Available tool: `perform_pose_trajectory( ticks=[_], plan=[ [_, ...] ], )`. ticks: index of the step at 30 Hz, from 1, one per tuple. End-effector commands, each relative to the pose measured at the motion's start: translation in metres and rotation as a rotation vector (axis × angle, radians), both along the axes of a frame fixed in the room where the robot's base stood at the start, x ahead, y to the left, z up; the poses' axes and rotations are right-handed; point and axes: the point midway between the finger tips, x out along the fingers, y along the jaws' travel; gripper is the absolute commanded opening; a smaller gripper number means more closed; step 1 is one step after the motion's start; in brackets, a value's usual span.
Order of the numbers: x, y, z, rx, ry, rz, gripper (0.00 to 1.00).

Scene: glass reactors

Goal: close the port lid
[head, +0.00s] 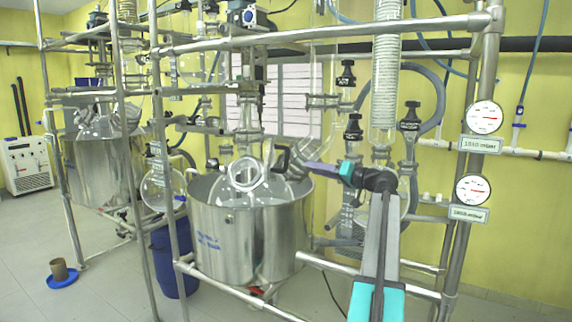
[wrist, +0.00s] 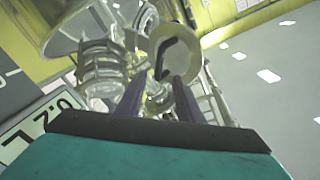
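The port lid (wrist: 158,36) is a round pale disc with a curved black handle (wrist: 183,50) in the wrist view. It stands open, its face turned toward my gripper. A glass port with ringed flanges (wrist: 100,66) shows to its left. In the head view, a round pale rim (head: 247,173) over the steel reactor (head: 250,235) may be this lid; I cannot be sure. My gripper (head: 307,166) points left above the reactor's right side. Its two purple fingers (wrist: 158,82) are apart, with nothing held between them. The handle lies just beyond the fingertips; contact cannot be told.
Steel frame tubes (head: 165,170) stand around the reactor. Glass pipes and black valve knobs (head: 353,127) crowd the area behind my gripper. Pressure gauges (head: 484,118) hang at the right. A blue bin (head: 175,262) stands below; floor at the left is mostly clear.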

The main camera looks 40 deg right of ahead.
Motion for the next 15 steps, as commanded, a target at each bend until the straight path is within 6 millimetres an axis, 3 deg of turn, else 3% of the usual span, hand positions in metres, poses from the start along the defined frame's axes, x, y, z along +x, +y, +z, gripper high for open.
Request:
perform_pose_trajectory(
  ticks=[8, 15],
  plan=[
    [0.006, 0.001, 0.000, 0.001, 0.002, 0.001, 0.33],
    [0.028, 0.003, 0.001, 0.002, 0.002, 0.001, 0.33]
  ],
)
